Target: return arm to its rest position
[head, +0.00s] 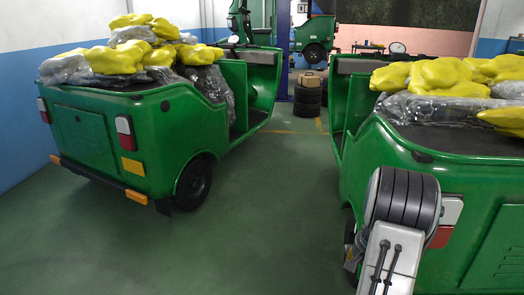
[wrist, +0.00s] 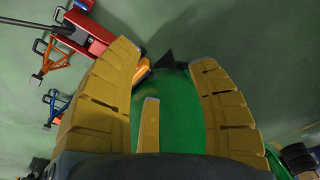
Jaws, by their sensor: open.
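My arm (head: 392,235) shows at the lower right of the head view, raised in front of the right green rickshaw (head: 462,190). My gripper (wrist: 165,56) shows in the wrist view with its two yellow fingers spread wide and nothing between them held. A green surface (wrist: 175,105), which looks like rickshaw bodywork, lies beyond the gap between the fingers. I cannot tell whether the fingers touch it. The gripper's fingers are not visible in the head view.
A left green rickshaw (head: 150,130) carries yellow and grey bundles. Green floor (head: 270,220) is clear between the rickshaws. Stacked tyres (head: 307,101) stand at the back. The wrist view shows a red jack (wrist: 88,32), an orange stand (wrist: 55,62) and a blue stand (wrist: 55,103).

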